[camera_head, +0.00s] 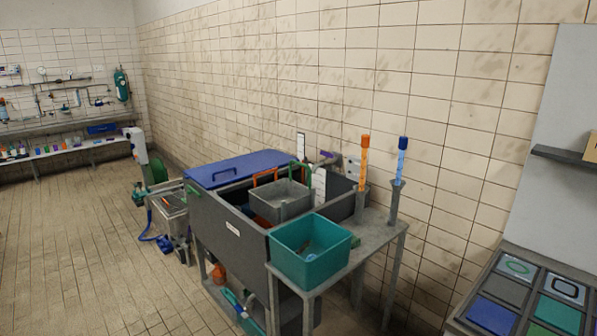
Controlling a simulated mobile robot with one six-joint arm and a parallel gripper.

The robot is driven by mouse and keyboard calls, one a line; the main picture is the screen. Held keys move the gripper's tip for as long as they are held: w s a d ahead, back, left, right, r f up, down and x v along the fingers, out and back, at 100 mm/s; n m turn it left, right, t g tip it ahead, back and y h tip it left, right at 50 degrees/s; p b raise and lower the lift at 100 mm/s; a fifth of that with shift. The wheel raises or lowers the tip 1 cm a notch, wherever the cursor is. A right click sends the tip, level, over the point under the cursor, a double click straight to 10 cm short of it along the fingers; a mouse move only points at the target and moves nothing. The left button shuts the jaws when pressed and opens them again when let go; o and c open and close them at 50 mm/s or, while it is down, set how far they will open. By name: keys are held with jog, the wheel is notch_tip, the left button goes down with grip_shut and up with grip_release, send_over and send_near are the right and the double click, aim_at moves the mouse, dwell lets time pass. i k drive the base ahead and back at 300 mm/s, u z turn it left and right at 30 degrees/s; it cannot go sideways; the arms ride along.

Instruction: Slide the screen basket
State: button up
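The likely screen basket is a grey open-topped box (266,207) in the middle of the view. It sits at the top of a large grey tank (228,238), near the right end of the tank's opening. An orange handle (264,176) and a green handle (301,166) rise at its far side. What carries the basket underneath is hidden. A blue lid (238,168) covers the far left part of the tank, with a dark opening between it and the basket. My gripper is not in view.
A teal bin (296,267) stands on a grey side table (372,238) right of the tank. Orange (364,165) and blue (402,160) upright pieces stand behind it. A small machine (173,212) is left of the tank. Floor at left is clear.

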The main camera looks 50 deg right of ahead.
aim_at(282, 189)
jog(key=k, duration=1.35)
jog(key=z, duration=0.95)
jog(key=i, duration=1)
jog(key=u, duration=0.05)
